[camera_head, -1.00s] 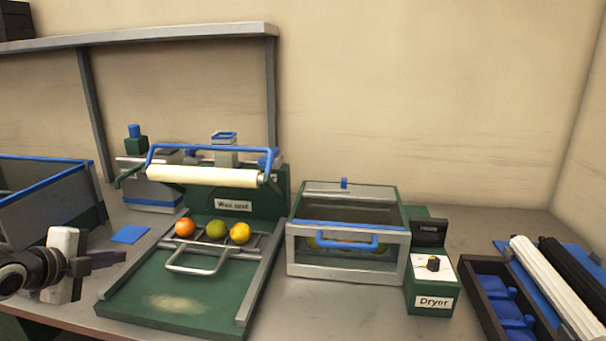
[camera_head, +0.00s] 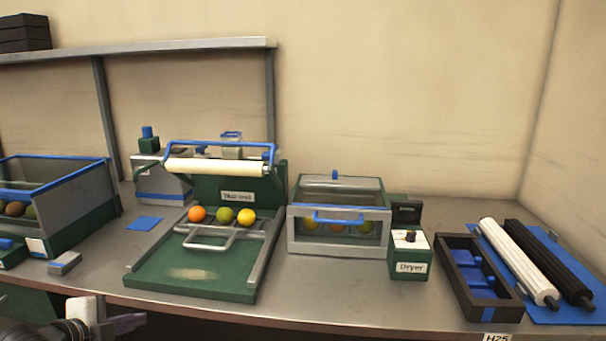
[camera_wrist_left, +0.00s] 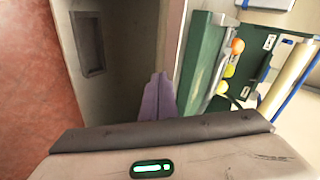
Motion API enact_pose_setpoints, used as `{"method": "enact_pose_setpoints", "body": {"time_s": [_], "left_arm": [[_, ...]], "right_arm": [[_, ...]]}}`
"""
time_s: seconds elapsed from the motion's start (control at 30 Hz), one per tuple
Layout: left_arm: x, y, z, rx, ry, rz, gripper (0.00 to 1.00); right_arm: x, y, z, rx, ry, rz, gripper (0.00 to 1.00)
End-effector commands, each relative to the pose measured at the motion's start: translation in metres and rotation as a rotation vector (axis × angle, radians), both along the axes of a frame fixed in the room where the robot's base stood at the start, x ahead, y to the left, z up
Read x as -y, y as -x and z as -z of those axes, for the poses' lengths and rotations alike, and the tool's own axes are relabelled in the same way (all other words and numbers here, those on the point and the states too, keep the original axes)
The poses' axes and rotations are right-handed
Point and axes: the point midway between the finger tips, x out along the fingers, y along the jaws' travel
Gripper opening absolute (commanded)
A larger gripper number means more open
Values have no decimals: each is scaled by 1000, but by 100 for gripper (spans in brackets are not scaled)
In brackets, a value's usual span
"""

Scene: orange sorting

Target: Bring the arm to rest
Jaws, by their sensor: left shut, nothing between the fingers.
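My left gripper (camera_head: 128,323) shows at the bottom left of the head view, in front of the bench's front edge. Its purple-grey fingers (camera_wrist_left: 158,97) are together and empty in the left wrist view. They point past the side of the green wax unit (camera_head: 190,277), apart from it. An orange fruit (camera_head: 197,214), a green one (camera_head: 225,215) and a yellow one (camera_head: 246,217) lie in a row on the wax unit, below its cream roller (camera_head: 215,167). My right gripper is in neither view.
The dryer (camera_head: 340,245) holds several fruits behind its front window. A dark tray with blue compartments (camera_head: 447,277) and two rollers on a blue mat (camera_head: 577,315) lie at the right. A blue-rimmed bin (camera_head: 75,198) with fruit stands at the left. The bench front centre is clear.

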Motion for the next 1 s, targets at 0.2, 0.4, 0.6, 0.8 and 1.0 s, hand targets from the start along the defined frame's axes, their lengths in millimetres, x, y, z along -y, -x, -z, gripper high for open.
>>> {"method": "enact_pose_setpoints", "body": {"time_s": [0.2,0.4,0.6,0.8,1.0], "left_arm": [[67,51,87,-102,232,-86,0],[152,144,170,-238,566,-297,0],[214,237,210,-347,864,-584,0],[234,277,218,-378,990,-745,0],[234,280,218,-380,1000,-759,0]], "right_arm": [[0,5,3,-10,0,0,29],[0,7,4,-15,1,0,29],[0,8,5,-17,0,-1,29],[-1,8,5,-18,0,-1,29],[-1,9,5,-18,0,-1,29]]}}
